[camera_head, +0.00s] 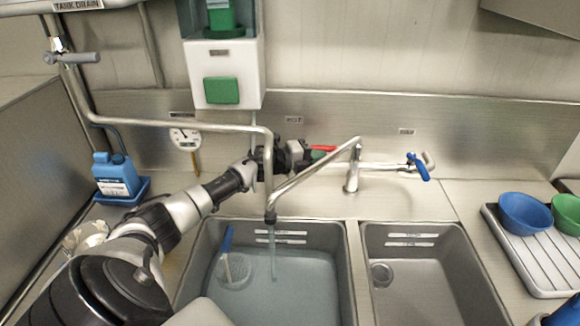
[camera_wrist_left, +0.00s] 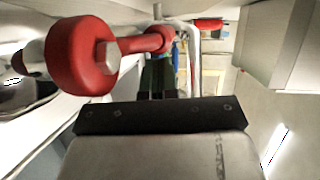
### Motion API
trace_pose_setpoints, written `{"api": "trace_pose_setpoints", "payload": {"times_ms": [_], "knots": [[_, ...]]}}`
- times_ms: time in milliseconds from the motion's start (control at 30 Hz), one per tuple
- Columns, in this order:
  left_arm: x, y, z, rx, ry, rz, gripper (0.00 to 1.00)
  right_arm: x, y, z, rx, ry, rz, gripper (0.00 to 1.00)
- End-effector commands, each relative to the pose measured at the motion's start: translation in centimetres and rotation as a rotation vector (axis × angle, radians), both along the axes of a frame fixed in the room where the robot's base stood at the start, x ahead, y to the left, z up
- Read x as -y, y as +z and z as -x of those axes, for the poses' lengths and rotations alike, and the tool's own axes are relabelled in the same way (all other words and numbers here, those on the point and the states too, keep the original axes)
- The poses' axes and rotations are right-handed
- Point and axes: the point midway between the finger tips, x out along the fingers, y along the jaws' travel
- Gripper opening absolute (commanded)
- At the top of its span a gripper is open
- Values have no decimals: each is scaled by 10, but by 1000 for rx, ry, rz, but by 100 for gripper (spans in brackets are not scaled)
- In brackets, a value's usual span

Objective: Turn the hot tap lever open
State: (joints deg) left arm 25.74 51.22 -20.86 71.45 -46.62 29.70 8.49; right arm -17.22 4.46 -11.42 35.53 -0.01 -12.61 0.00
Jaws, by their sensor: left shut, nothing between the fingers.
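The hot tap's red lever (camera_head: 324,148) is at the back of the counter, under the HOT label (camera_head: 294,120). In the left wrist view the lever's round red hub (camera_wrist_left: 80,58) fills the upper left, and its handle reaches right to a red end close to the fingers. My left gripper (camera_head: 312,156) is at the lever in the head view. In the wrist view its dark fingers (camera_wrist_left: 158,80) are shut with nothing between them, beside the handle's end. I cannot tell whether they touch it. My right gripper is not in view.
The swivel spout (camera_head: 315,178) ends over the left sink (camera_head: 345,270), with a bluish stream below it and water in the basin. The right sink (camera_head: 430,285) looks empty. The blue lever (camera_head: 418,167) stands to the right.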

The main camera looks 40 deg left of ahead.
Motion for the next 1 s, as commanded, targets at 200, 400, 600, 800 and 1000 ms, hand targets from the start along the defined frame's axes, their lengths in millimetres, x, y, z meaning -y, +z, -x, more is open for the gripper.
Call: {"api": "trace_pose_setpoints", "payload": {"times_ms": [200, 400, 600, 800, 1000], "knots": [[-2, 0, -5, 1, 2, 1, 0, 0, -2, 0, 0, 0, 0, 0], [-2, 1, -6, 1, 2, 2, 0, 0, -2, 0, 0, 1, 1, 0], [-3, 1, -7, 2, 4, 1, 0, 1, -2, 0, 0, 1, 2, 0], [-3, 2, -6, 3, 5, 1, 0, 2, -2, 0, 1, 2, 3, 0], [-13, 0, 11, -1, 6, -3, 0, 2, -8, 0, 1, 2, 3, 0]]}}
